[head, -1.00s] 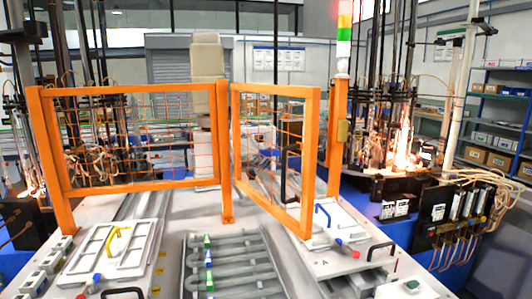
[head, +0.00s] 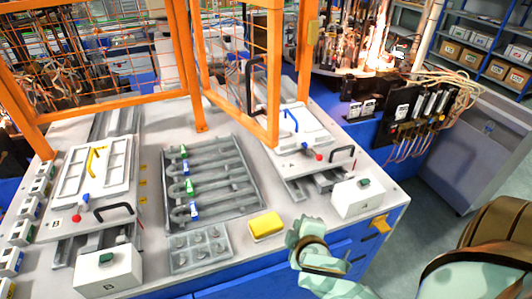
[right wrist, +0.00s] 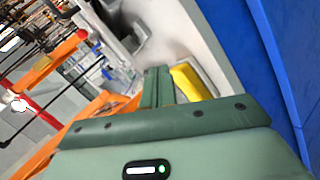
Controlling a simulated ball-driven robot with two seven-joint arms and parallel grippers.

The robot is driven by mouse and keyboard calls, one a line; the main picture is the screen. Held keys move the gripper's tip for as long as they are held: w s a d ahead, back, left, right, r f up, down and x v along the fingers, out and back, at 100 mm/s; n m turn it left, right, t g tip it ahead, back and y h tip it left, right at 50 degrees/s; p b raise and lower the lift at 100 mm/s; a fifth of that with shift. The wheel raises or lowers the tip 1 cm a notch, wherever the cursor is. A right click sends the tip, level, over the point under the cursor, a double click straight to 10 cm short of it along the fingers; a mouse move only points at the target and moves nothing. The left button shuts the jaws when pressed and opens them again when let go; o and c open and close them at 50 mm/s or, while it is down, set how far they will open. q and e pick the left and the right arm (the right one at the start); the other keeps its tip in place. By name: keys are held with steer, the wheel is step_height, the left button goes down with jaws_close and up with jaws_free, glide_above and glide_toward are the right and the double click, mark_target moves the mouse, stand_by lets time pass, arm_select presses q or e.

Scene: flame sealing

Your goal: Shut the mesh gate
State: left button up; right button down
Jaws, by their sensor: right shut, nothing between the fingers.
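The orange mesh gate (head: 273,80) stands ajar in the head view. It hangs from the middle orange post (head: 190,70), and its free edge is swung toward me, apart from the right orange post (head: 305,60). A dark upright handle (head: 249,85) shows by its free edge. My right gripper (head: 298,229) is low at the bench's front edge, right of the yellow block and well short of the gate. Its green fingers are together and empty in the right wrist view (right wrist: 158,86). My left gripper is out of view.
On the bench lie a grey tube tray (head: 250,195), a yellow block (head: 266,225), and two white fixtures with handles, left (head: 70,180) and right (head: 270,160). A white button box (head: 357,198) stands right. Flames burn behind the right post. Open floor lies right of the bench.

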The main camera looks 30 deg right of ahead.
steer(key=w+a+r+n+t+y, duration=0.2)
steer(key=w+r+n+t, duration=0.55)
steer(key=w+r, duration=0.25)
steer(key=w+d+p, duration=0.1)
steer(key=w+d, duration=0.4)
steer(key=w, duration=0.4)
steer(key=shift+w+d+p, duration=0.4)
steer(key=shift+f, duration=0.1)
